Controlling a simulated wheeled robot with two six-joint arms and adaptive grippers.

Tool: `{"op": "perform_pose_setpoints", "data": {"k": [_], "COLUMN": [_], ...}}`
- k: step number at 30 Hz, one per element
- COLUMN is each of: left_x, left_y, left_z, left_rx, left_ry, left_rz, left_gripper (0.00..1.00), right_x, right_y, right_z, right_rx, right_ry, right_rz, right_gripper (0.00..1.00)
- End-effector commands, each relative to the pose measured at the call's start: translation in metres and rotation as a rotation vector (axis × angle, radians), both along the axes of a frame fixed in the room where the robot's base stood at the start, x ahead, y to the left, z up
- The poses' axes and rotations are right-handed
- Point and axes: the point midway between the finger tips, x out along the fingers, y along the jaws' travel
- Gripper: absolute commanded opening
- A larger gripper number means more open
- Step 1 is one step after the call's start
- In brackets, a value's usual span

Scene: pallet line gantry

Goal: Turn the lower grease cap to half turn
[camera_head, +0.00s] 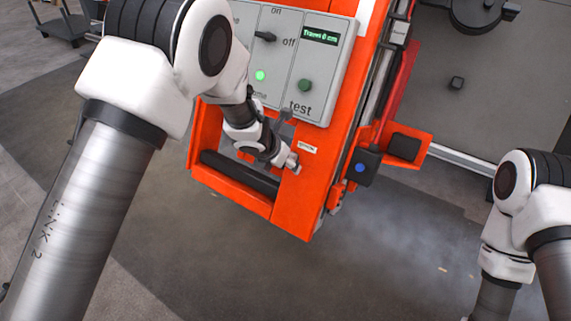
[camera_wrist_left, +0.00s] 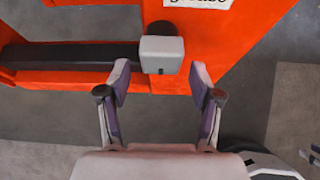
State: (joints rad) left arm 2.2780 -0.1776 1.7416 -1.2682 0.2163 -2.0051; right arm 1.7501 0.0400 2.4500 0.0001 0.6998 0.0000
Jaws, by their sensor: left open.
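The grease cap (camera_wrist_left: 162,55) is a small light-grey block on a dark round base, on the orange gantry face in the left wrist view. A white label (camera_wrist_left: 198,2) is beside it, partly cut off by the top edge. My left gripper (camera_wrist_left: 161,82) is open, with its fingertips just short of the cap and on either side of its line; nothing is between them. In the head view my left gripper (camera_head: 288,162) is at the orange panel below the control box, and I cannot clearly separate the cap from the fingers. My right gripper is out of view.
The grey control box (camera_head: 290,60) with a switch, lit green lamp and small display is above my left gripper. A dark horizontal bar (camera_head: 238,174) runs left of it. A black box with a blue button (camera_head: 362,167) is to the right. The floor below is clear.

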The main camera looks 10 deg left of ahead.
Motion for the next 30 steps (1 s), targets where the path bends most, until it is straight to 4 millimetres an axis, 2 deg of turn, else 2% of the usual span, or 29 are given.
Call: {"op": "perform_pose_setpoints", "data": {"k": [6,12,16,27,29,30], "left_x": [-0.029,-0.050,-0.054,-0.054,-0.055,-0.058], "left_y": [0.010,0.018,0.019,0.019,0.019,0.019], "left_z": [0.048,0.079,0.085,0.084,0.078,0.068], "left_rx": [0.000,0.000,0.001,0.001,0.001,-0.001], "left_ry": [-0.004,-0.002,-0.001,0.001,0.013,0.031], "left_rz": [-0.001,-0.002,-0.002,-0.001,-0.001,0.000], "left_gripper": [0.65,0.65,0.65,0.65,0.65,0.65], "right_x": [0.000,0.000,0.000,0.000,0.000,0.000], "right_y": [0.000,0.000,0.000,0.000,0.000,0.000], "right_z": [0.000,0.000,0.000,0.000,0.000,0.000], "right_rx": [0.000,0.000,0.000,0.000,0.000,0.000], "right_ry": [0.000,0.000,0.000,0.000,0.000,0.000], "right_rz": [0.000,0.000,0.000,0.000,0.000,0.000], "right_gripper": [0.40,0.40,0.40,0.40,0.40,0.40]}}
